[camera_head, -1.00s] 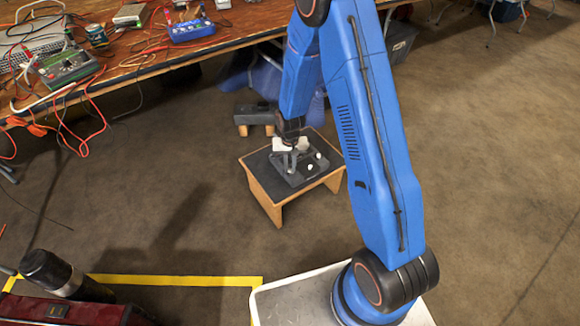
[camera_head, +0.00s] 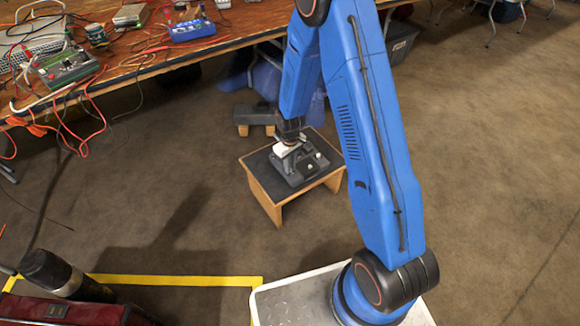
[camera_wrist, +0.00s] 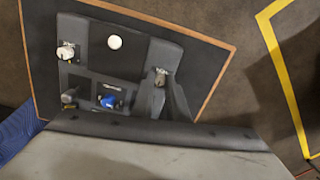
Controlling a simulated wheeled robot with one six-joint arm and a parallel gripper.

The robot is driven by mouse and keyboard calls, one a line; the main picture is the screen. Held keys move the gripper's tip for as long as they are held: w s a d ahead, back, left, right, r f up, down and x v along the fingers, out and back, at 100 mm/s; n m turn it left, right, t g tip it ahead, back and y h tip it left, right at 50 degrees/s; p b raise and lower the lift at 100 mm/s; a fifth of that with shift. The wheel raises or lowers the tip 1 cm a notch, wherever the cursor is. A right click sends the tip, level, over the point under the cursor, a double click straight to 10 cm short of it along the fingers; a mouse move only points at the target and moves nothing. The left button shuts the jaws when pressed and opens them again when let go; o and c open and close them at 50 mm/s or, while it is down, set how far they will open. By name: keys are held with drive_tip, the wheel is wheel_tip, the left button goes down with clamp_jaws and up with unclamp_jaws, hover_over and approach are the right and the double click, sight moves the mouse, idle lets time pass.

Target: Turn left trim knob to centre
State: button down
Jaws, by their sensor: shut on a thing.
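A dark grey device (camera_head: 306,171) sits on the low stool. Two small pale round parts show on it, right of my gripper. In the wrist view the device (camera_wrist: 134,47) shows a white round button (camera_wrist: 114,42), a pale knob (camera_wrist: 65,52), a metallic knob (camera_wrist: 161,76) and a blue part (camera_wrist: 108,102). My gripper's pale body fills the bottom. The knob's pointing direction cannot be read.
The low wooden stool (camera_head: 263,202) has a dark top. A dark block on wooden feet (camera_head: 255,115) stands behind it. A workbench (camera_head: 140,66) with cables and electronics is at upper left. Open floor lies left and right of the stool.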

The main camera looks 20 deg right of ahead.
drive_tip(key=shift+n, duration=0.6)
drive_tip(key=c, duration=2)
unclamp_jaws()
wheel_tip(320, 180, up, 17)
drive_tip(key=shift+r, duration=0.2)
